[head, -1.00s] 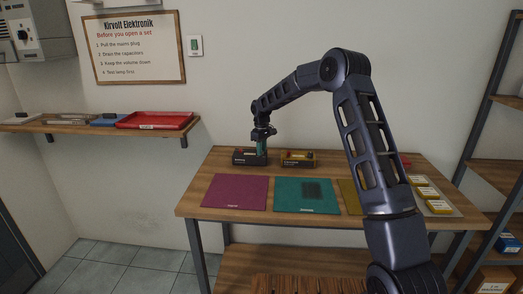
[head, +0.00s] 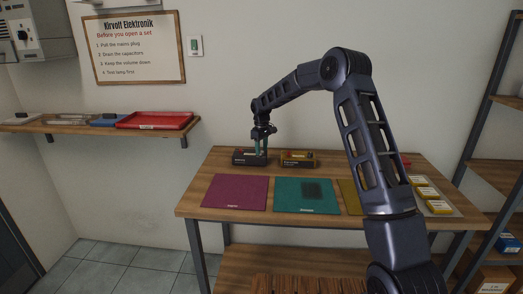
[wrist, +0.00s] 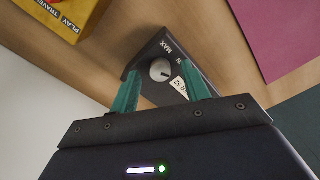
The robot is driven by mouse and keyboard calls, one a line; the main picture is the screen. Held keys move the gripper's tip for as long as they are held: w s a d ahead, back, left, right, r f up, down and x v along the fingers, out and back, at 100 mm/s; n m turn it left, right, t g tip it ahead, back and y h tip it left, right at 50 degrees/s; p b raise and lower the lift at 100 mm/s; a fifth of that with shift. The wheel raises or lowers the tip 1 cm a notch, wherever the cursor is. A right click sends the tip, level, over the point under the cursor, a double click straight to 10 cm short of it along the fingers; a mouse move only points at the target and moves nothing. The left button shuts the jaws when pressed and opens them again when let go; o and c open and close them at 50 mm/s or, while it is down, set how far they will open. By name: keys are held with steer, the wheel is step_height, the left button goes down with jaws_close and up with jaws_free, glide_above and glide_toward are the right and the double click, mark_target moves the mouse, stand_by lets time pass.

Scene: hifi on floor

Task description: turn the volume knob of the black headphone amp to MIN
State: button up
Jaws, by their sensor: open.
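The black headphone amp (head: 249,160) stands at the back left of the workbench. The wrist view shows its dark top (wrist: 146,58) with a round grey volume knob (wrist: 160,69). "MAX" is printed beside the knob; a second marking ending in "N" is partly cut off. A small light mark shows on the knob's lower right side, but its exact setting is hard to read. My gripper (head: 262,148) is open above the amp, fingers down. In the wrist view the green fingertips (wrist: 160,78) lie on either side of the knob; contact cannot be told.
A second, brownish box (head: 298,159) stands close to the right. A yellow item (wrist: 62,15) with printed text lies near the amp. A magenta mat (head: 235,191) and a teal mat (head: 305,194) lie in front. The wall is close behind.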

mark_target(262, 152)
step_height(262, 152, up, 10)
stand_by(0.4)
steer(key=shift+r, duration=0.1)
steer(key=s+d+r+m+t, duration=0.1)
steer(key=s+d+r+m, duration=0.2)
steer(key=s+d+r, duration=0.7)
steer(key=s+d+r+m+t, duration=0.1)
steer(key=s+d+r+m, duration=0.3)
steer(key=s+d, duration=0.9)
steer(key=s+d+f+m+t, duration=0.1)
steer(key=s+d+f+m, duration=0.1)
steer(key=s+d, duration=0.5)
steer(key=s+d+f+m+t, duration=0.1)
steer(key=s+d, duration=0.7)
steer(key=s, duration=1)
step_height(262, 152, down, 2)
steer(key=shift+m+t, duration=0.3)
steer(key=shift+m, duration=0.6)
steer(key=shift+w+a, duration=0.1)
